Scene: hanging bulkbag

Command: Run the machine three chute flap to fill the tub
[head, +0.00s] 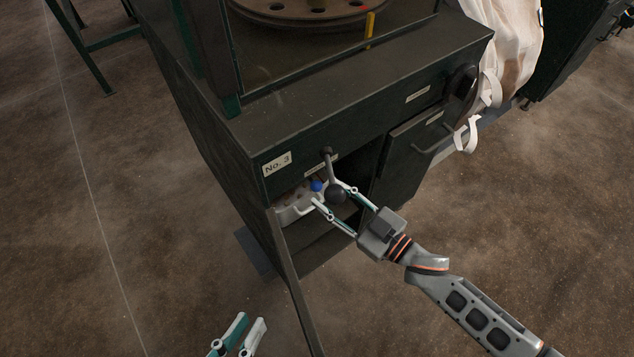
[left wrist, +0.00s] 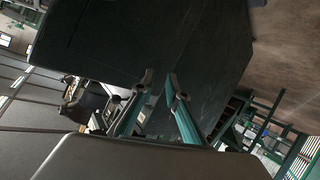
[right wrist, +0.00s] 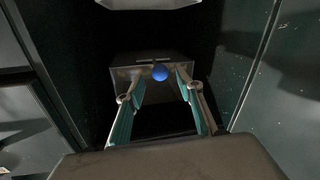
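The dark machine carries a label, "No. 3" (head: 277,164). A white tub (head: 290,212) stands inside the bay, partly hidden. A blue ball (head: 317,185) shows by the tub's rim, and a blue ball (right wrist: 160,73) shows between the fingertips in the right wrist view. My right gripper (head: 332,196) is open, its fingers on either side of the dark knob in the head view; contact cannot be told. My left gripper (head: 252,319) is open with a narrow gap, empty, low in front of the machine.
A closed drawer or door with a handle (head: 430,143) is right of the bay. A round dark knob (head: 463,82) is on the machine's right edge. A whitish bulk bag (head: 508,45) hangs beyond it. The floor (head: 110,230) left of the machine is clear.

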